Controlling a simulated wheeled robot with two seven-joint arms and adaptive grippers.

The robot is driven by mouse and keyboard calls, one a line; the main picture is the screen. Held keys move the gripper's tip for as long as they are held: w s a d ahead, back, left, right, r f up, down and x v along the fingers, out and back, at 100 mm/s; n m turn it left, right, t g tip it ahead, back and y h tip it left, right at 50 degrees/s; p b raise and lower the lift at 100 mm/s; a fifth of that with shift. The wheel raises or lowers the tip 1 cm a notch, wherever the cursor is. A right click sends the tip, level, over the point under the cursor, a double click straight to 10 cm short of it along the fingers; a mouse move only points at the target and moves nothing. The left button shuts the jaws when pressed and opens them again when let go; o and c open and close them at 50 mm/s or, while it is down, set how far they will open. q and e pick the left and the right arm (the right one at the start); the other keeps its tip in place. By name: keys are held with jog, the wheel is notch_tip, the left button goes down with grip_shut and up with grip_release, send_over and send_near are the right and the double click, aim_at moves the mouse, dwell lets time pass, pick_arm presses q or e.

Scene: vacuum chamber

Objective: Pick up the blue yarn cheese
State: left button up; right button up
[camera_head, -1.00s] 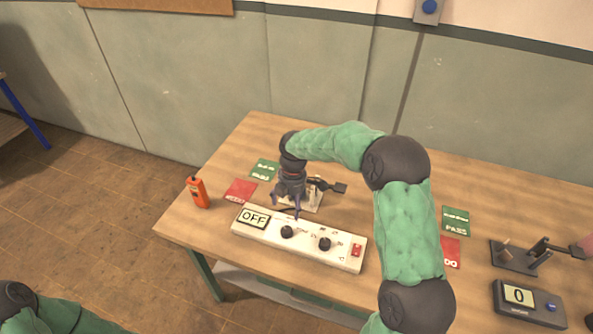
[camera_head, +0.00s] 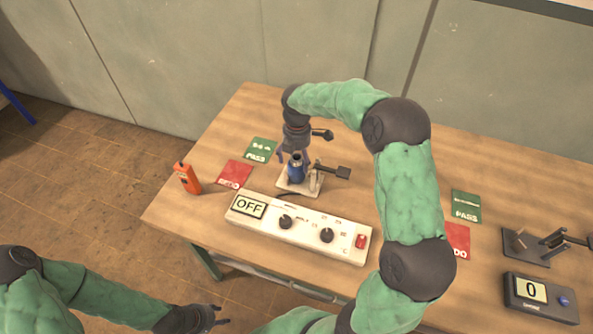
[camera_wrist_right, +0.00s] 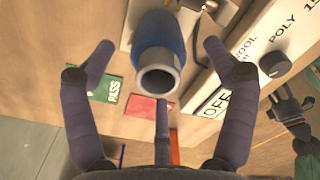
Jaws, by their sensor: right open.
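The blue yarn cheese (camera_head: 295,170) stands on a small white stand (camera_head: 290,187) on the table. In the right wrist view the cheese (camera_wrist_right: 158,50) is a blue cylinder with a pale hollow core, its open end facing the camera. My right gripper (camera_head: 292,157) hangs just above and behind it in the head view. In the right wrist view its fingers (camera_wrist_right: 155,55) are spread wide on either side of the cheese, with gaps. My left gripper (camera_head: 212,318) is low at the front, off the table; its fingers are small and unclear.
A white control box (camera_head: 300,228) reading OFF lies in front of the stand. A black lever (camera_head: 335,171) sits at the stand's right. Green PASS (camera_head: 260,150) and red REDO (camera_head: 235,173) cards lie left, beside an orange device (camera_head: 187,178). A scale (camera_head: 541,296) stands right.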

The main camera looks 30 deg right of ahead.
aim_at(297, 167)
notch_tip(297, 167, down, 5)
jog(key=shift+w+b, duration=0.1)
jog(key=shift+b, duration=0.8)
jog(key=shift+r, duration=0.1)
jog(key=c, duration=1.4)
